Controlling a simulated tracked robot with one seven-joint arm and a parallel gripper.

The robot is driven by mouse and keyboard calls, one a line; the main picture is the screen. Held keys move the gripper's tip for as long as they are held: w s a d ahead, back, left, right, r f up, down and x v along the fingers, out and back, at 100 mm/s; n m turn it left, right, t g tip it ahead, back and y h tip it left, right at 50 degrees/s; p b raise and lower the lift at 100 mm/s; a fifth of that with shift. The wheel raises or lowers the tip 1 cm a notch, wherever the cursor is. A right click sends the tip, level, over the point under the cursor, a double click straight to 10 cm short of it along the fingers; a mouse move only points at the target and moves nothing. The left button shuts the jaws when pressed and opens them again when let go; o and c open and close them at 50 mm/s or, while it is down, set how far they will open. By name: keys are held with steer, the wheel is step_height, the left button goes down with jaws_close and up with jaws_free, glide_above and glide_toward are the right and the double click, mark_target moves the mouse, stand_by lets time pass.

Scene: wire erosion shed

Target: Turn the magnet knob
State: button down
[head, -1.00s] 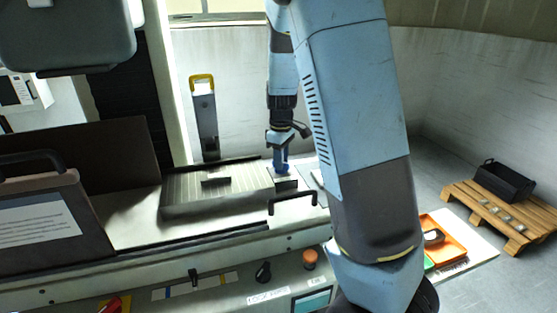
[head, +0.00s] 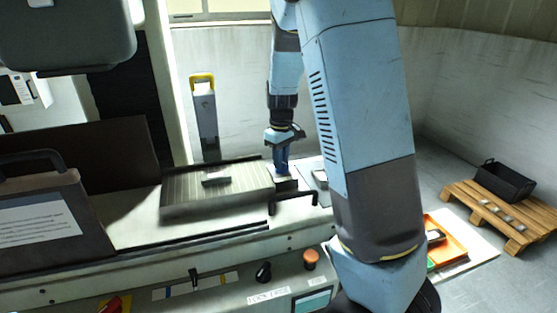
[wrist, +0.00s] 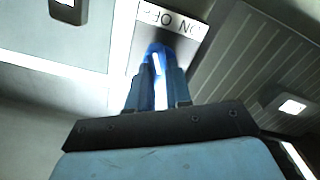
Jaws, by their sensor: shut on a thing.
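The magnet knob (wrist: 157,50) is blue and shows in the wrist view between my fingers, below a white label with ON and OFF (wrist: 172,20). My gripper (wrist: 158,78) is shut on the knob, and the fingers hide much of it. In the head view my gripper (head: 281,165) points down at the right end of the ribbed grey magnetic chuck (head: 185,197). The knob itself is hidden there by the fingers. Where the knob points cannot be told.
A black handle (head: 294,196) stands close in front of my gripper. A yellow-topped grey post (head: 204,105) is behind. A pallet (head: 500,215) with a black bin (head: 504,180) is far right.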

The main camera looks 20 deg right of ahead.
steer(key=m, duration=0.7)
steer(key=shift+s+d, duration=0.1)
steer(key=m, duration=0.4)
steer(key=shift+f+m, duration=0.1)
steer(key=shift+m, duration=1.7)
steer(key=shift+s, duration=0.1)
steer(key=c, duration=1.1)
jaws_free()
steer(key=shift+o, duration=0.3)
